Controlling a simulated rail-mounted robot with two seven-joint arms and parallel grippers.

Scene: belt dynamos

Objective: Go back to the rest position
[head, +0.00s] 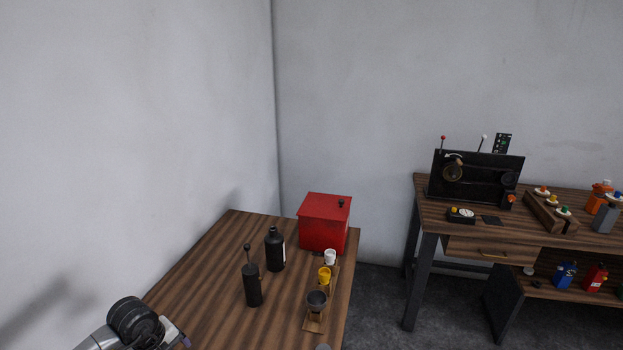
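Part of my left arm shows at the bottom left corner, a pale grey link with a dark round joint, over or beside the near left edge of the wooden table (205,262). Its gripper fingers do not show. My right arm and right gripper are out of the frame. Nothing can be seen held by either gripper.
On the table stand a red box (324,225), a black bottle (275,250), a black canister with a knobbed stick (253,285), and a wooden rack (315,322) with white, yellow and dark cups. A second workbench (428,213) with a black machine (477,177) stands right, across dark floor.

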